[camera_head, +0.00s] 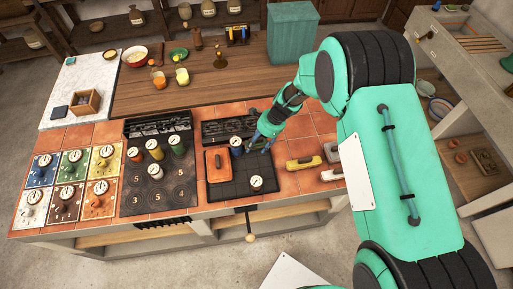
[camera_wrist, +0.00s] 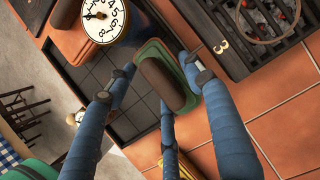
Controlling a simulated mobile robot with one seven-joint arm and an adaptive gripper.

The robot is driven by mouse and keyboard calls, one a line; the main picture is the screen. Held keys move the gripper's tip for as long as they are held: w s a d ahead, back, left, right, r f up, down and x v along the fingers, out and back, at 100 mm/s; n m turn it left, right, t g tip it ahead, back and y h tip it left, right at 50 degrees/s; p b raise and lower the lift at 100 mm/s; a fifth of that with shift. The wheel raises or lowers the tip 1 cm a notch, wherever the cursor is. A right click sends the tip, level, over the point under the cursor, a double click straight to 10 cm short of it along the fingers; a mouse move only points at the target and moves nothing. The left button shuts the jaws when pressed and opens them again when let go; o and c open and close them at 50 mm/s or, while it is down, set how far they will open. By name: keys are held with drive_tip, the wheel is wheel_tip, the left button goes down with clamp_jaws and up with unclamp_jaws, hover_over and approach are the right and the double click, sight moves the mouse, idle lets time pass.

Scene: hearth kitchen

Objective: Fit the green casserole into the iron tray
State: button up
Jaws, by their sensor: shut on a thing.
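The green casserole (camera_wrist: 150,49) has a long brown handle along its top. My gripper (camera_wrist: 160,72) is shut on it, with blue fingers on both sides and one below in the wrist view. The casserole overlaps the right edge of the iron tray (camera_wrist: 92,77) there; I cannot tell whether it touches it. In the head view my gripper (camera_head: 259,141) is at the back right of the tray (camera_head: 228,190), and largely hides the casserole. The dark tray has a gridded floor.
An orange casserole (camera_head: 218,166) sits in the tray's left part. A blue dial-topped pot (camera_head: 237,150) stands close left of my gripper, and a white dial-topped pot (camera_head: 257,185) at the tray's front. A grill (camera_wrist: 237,58) lies behind. Yellow (camera_head: 303,163) and white pieces lie right.

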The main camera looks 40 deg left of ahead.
sight(256, 148)
drive_tip(key=shift+f, duration=1.4)
drive_tip(key=shift+f, duration=0.1)
drive_tip(key=o, duration=1.4)
drive_tip(key=shift+c, duration=0.2)
drive_tip(key=v, duration=1.2)
drive_tip(key=shift+p, duration=0.3)
